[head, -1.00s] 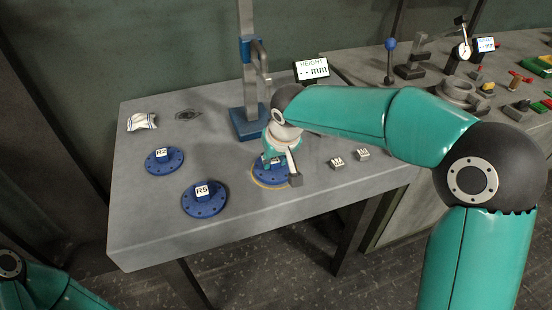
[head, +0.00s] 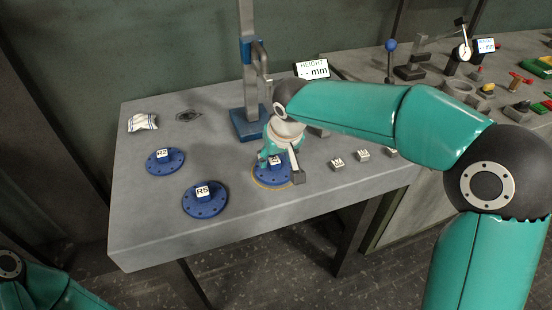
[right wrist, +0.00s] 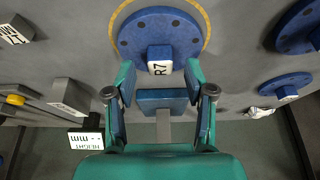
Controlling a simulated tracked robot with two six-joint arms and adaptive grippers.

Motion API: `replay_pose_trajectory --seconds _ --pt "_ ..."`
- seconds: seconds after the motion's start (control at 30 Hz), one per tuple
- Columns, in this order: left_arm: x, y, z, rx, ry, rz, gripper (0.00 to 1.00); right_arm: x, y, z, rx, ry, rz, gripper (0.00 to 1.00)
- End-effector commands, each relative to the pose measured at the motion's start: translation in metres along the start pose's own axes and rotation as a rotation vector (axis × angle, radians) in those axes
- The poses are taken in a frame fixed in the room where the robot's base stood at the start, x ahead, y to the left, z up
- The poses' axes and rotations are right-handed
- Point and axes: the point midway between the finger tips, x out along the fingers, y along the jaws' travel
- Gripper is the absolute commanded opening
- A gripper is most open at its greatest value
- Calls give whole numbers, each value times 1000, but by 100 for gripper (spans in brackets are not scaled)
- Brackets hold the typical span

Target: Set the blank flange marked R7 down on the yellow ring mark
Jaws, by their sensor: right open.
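The blue blank flange marked R7 (right wrist: 160,30) lies flat on the grey bench, its square labelled knob facing up. The yellow ring mark (right wrist: 205,22) shows as a thin band around its rim in the right wrist view, and at its edge (head: 257,182) in the head view. My right gripper (right wrist: 161,84) is open, its two fingers apart on either side of the knob with gaps between. In the head view this gripper (head: 280,163) is just above the flange (head: 270,180) and hides part of it. My left gripper is out of view.
Two more blue flanges, R2 (head: 165,163) and R5 (head: 205,204), lie to the left. A height gauge (head: 250,122) stands close behind the right gripper. Small marked blocks (head: 337,164) lie to the right. A white cloth bundle (head: 142,122) lies at the back left.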

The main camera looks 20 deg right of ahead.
Motion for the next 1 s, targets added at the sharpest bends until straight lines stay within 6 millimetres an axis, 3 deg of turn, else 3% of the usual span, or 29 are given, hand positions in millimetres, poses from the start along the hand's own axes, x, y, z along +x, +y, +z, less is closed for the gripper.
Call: replay_pose_trajectory --seconds 0.3,0.5,1.0 --pt "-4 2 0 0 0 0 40 -66 0 -1 0 6 -2 54" --pt "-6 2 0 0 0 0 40 -94 0 -1 0 3 -2 54" --pt "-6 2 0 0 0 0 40 -102 0 0 1 1 -1 54"
